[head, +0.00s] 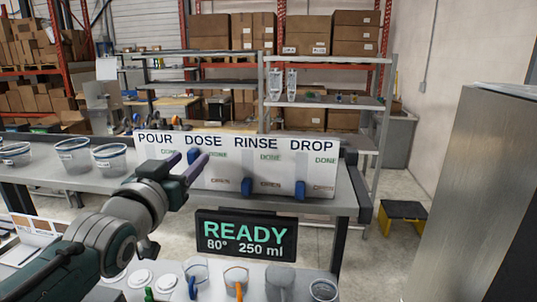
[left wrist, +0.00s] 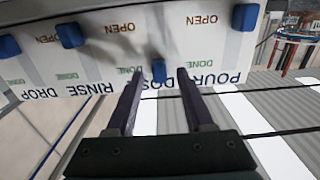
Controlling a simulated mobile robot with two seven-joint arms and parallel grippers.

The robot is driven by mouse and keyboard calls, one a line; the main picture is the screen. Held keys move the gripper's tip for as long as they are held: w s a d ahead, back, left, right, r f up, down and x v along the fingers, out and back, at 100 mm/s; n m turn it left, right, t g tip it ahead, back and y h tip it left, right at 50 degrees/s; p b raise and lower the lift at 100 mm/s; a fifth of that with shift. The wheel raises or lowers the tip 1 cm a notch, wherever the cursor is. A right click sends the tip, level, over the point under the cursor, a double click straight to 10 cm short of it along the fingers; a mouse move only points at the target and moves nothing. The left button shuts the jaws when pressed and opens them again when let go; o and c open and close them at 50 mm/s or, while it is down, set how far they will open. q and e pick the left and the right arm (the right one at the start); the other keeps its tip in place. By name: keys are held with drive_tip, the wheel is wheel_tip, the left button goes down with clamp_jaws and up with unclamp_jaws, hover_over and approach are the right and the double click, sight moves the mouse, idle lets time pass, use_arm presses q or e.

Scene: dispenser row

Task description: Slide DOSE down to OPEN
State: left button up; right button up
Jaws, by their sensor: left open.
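A white panel (head: 225,172) labelled POUR, DOSE, RINSE, DROP stands on the grey table, with DONE marks high and OPEN marks low. The blue DOSE slider (head: 193,156) is up at the DONE level; it also shows in the left wrist view (left wrist: 158,70), where the panel appears upside down. My left gripper (head: 190,162) is open, its two dark fingers (left wrist: 160,82) on either side of the DOSE slider, with gaps showing. Contact is not visible. The RINSE (head: 247,187) and DROP (head: 300,190) sliders are low, near OPEN. The POUR slider (left wrist: 245,17) is also at OPEN. My right gripper is not in view.
A dark display (head: 245,236) reading READY, 80°, 250 ml is in front of the panel. Clear cups (head: 110,158) stand left on the table. A front shelf holds several small containers (head: 236,275). A metal cabinet (head: 475,190) stands at right.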

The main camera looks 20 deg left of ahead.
use_arm(q)
drive_tip(key=shift+w, duration=0.3)
drive_tip(key=shift+c, duration=0.2)
clamp_jaws()
idle(1.1)
